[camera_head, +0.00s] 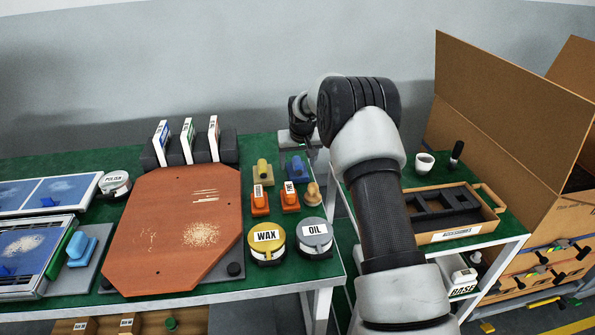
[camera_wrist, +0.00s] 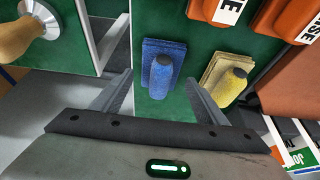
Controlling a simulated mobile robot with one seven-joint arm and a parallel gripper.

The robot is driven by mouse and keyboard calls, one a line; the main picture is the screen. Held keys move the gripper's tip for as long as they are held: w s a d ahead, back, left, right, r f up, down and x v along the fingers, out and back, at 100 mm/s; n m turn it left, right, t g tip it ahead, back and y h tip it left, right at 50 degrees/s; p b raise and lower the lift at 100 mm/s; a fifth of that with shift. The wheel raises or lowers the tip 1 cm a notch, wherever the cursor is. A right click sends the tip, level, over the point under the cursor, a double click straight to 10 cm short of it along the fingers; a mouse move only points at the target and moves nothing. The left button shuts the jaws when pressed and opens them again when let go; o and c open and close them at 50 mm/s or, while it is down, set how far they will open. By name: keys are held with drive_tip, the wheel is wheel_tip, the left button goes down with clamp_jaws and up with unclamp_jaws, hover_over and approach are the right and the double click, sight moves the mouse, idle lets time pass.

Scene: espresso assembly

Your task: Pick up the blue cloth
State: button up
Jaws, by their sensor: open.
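The blue cloth (camera_head: 295,168) lies on the green table top near its right edge, at the back of a small group of tools. In the wrist view the blue cloth (camera_wrist: 161,67) is a flat ribbed blue pad with a rounded blue piece on top. My gripper (camera_wrist: 158,82) is open, one finger on each side of the blue cloth in the picture, with nothing held. I cannot tell how far above the cloth the fingertips are. In the head view my gripper's fingers are small and unclear behind my arm, just above the cloth's end of the table.
A yellow cloth (camera_wrist: 229,80) lies close beside the right finger in the wrist view. Orange tools (camera_head: 260,201) and a wooden-handled tamper (camera_head: 313,194) stand nearby. A gap separates this table from the right-hand one.

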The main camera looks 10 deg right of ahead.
sight(297, 160)
drive_tip(key=shift+x, duration=1)
drive_tip(key=shift+w, duration=0.1)
drive_tip(key=c, duration=1.1)
drive_tip(key=shift+r, duration=0.1)
drive_tip(key=shift+c, duration=0.2)
wheel_tip(297, 160, up, 10)
drive_tip(key=shift+f+p, duration=0.1)
drive_tip(key=shift+p, duration=0.55)
